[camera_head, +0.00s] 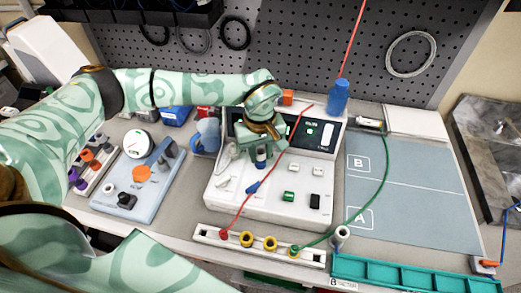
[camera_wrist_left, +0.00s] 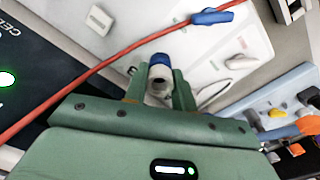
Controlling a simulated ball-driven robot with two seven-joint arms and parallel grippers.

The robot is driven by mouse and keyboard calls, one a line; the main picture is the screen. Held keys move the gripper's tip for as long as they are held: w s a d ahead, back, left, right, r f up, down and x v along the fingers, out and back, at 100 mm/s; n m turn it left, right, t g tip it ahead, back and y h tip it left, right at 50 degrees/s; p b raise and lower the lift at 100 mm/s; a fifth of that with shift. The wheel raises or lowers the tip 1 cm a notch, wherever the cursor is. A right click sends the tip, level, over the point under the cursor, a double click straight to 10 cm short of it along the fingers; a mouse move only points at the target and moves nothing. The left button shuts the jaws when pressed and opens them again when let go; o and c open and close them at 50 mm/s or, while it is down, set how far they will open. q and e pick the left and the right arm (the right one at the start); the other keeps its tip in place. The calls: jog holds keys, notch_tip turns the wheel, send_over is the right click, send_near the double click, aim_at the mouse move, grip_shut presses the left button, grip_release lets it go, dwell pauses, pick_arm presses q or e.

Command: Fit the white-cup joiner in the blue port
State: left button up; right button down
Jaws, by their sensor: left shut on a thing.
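My left gripper (camera_head: 262,157) is low over the white pump's sloping front panel, left of its middle. In the left wrist view, its two fingers (camera_wrist_left: 160,92) are shut on a small white-grey, cup-like piece (camera_wrist_left: 157,87), the white-cup joiner by its look. A blue ring or cap (camera_wrist_left: 160,60) lies right at its far end, in line with it. I cannot tell whether this blue part is the port or how deep the two are engaged. In the head view, the fingers mostly hide this spot. My right gripper is not in view.
A red tube (camera_head: 288,143) with a blue clip (camera_head: 253,187) crosses the pump beside my left gripper. Green (camera_head: 290,196) and black (camera_head: 314,201) parts sit on the panel. A rail of coloured rings (camera_head: 209,232) lies in front. The blue-grey mat (camera_head: 420,200) at right is clear.

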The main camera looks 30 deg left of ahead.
pick_arm(q)
jog(key=o, duration=1.5)
notch_tip(320, 180, up, 7)
jog(key=p, duration=0.6)
jog(key=shift+r, duration=0.1)
